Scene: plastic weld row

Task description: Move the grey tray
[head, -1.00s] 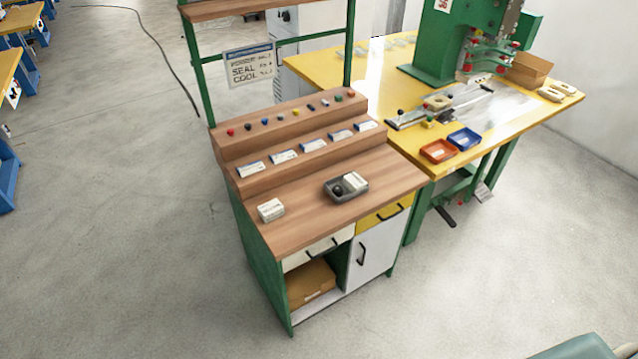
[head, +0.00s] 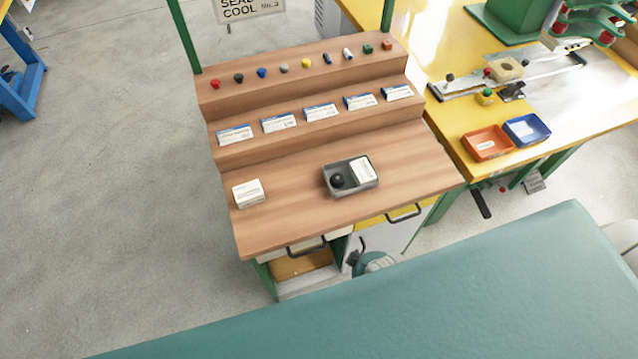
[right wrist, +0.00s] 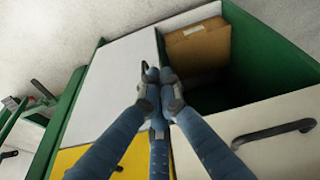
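The grey tray (head: 354,191) sits on the wooden bench top (head: 290,225), right of centre. It holds a black ball (head: 337,181) on its left side and a white labelled block (head: 363,169) on its right. My right gripper (right wrist: 158,73) is in front of the bench's drawers and door in the right wrist view. Its fingertips come together with nothing seen between them. In the head view, part of it shows below the bench's front edge, lower than the tray and apart from it. My left gripper is not in view.
A white box (head: 248,193) stands left of the tray. Stepped shelves behind carry labelled cards and several small coloured pieces. A yellow table (head: 500,180) at right holds an orange bin (head: 487,144) and a blue bin (head: 527,130). Drawer handles stick out in front.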

